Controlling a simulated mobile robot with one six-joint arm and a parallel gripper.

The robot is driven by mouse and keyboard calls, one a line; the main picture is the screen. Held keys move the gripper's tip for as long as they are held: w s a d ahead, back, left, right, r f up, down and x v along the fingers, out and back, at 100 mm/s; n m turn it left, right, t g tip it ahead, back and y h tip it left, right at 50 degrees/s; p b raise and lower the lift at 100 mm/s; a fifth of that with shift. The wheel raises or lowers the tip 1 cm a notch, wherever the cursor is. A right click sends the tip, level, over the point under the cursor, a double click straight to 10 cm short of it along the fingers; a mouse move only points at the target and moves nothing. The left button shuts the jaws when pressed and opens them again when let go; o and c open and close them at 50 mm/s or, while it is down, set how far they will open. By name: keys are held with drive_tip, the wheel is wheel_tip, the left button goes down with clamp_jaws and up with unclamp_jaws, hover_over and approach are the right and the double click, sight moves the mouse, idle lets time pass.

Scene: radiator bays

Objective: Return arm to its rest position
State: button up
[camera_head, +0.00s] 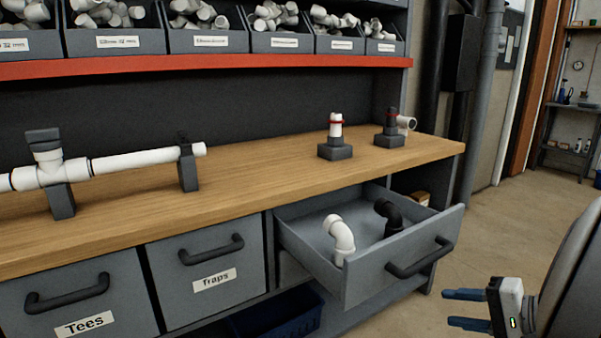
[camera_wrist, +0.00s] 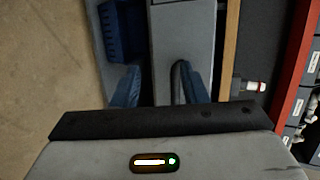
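My gripper (camera_head: 466,309) is at the lower right of the head view, in front of the bench and to the right of the open drawer (camera_head: 390,252). Its two blue fingers stand apart with nothing between them. In the wrist view, the fingers of my gripper (camera_wrist: 160,87) also show apart, with a grey drawer front behind them. The open drawer holds a white elbow (camera_head: 340,238) and a black elbow (camera_head: 389,215), both clear of my gripper. Part of my arm shows at the right edge of the head view.
The wooden bench top (camera_head: 250,185) carries a white tee pipe (camera_head: 50,172) on supports and two stands with fittings. The Traps drawer (camera_head: 207,285) and Tees drawer (camera_head: 80,305) are shut. A blue bin (camera_head: 275,315) sits below. Floor (camera_head: 510,215) is clear at the right.

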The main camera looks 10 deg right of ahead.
drive_tip(key=s+a+r+n+g+h+p, duration=0.1)
drive_tip(key=a+r+n+g+p, duration=0.1)
drive_tip(key=a+r+g+p, duration=0.3)
drive_tip(key=s+a+r+n+g+h+p, duration=0.1)
drive_tip(key=s+a+r+n+g+p, duration=0.15)
drive_tip(key=a+p, duration=0.45)
drive_tip(key=s+a+r+n+h+p, duration=0.1)
drive_tip(key=a+r+n+h+p, duration=0.2)
drive_tip(key=r+p, duration=0.3)
drive_tip(key=s+a+r+n+h+p, duration=0.2)
drive_tip(key=a+r+n+h+p, duration=0.1)
drive_tip(key=r+p, duration=0.4)
drive_tip(key=shift+a+r+h, duration=0.4)
drive_tip(key=shift+r, duration=0.25)
